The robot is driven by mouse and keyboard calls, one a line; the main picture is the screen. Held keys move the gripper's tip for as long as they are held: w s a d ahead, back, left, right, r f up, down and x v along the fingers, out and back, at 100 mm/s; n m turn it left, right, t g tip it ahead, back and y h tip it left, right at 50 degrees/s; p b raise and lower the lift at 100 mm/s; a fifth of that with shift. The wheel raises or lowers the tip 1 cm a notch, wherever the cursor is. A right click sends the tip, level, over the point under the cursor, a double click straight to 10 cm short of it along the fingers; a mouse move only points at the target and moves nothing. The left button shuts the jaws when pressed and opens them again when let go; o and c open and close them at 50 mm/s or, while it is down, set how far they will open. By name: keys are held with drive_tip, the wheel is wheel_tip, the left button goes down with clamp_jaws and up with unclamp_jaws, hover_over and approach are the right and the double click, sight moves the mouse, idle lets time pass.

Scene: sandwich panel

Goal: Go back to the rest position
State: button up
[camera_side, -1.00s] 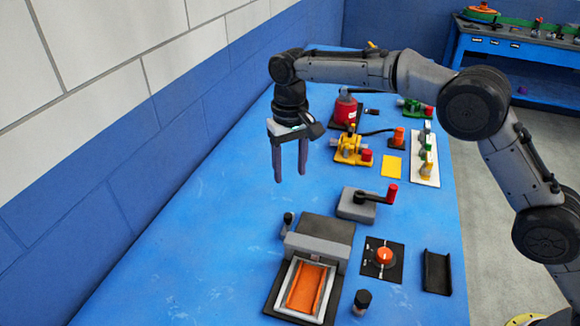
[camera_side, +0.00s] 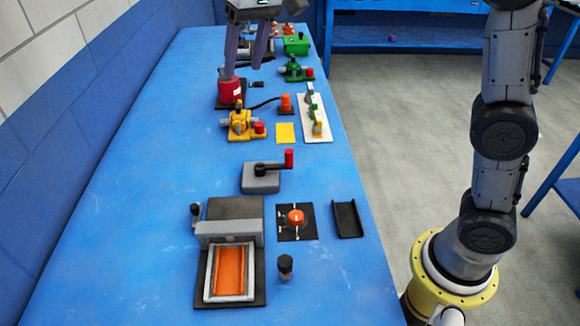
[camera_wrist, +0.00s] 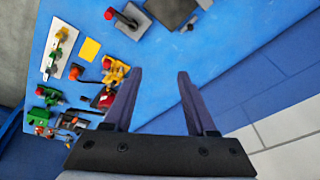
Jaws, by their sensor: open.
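My gripper (camera_side: 246,62) is at the top of the side view, raised above the far part of the blue table (camera_side: 150,215). Its two fingers are apart with nothing between them. In the wrist view my gripper (camera_wrist: 156,85) shows both fingers spread over bare blue tabletop. In the side view the fingertips overlap the area by the red cylinder (camera_side: 230,92); I cannot tell the exact height, but they look clear of it.
The table holds a yellow device (camera_side: 240,123), a white panel (camera_side: 314,118), a grey block with a red-handled crank (camera_side: 262,178), an orange knob (camera_side: 295,217) and a framed orange tray (camera_side: 231,268). A wall (camera_side: 60,170) runs along the left. The table's left strip is bare.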

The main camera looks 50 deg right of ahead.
drive_tip(key=s+d+r+t, duration=0.1)
drive_tip(key=s+d, duration=0.3)
drive_tip(key=s, duration=0.5)
drive_tip(key=s+d+t, duration=0.1)
drive_tip(key=s+d, duration=0.4)
drive_tip(key=s, duration=0.5)
drive_tip(key=s+d+f+n, duration=0.1)
drive_tip(key=s+f, duration=0.8)
drive_tip(key=f, duration=0.2)
drive_tip(key=shift+s+d+f+n+h, duration=0.2)
drive_tip(key=shift+f+n+h, duration=0.05)
drive_tip(key=shift+n+h, duration=0.15)
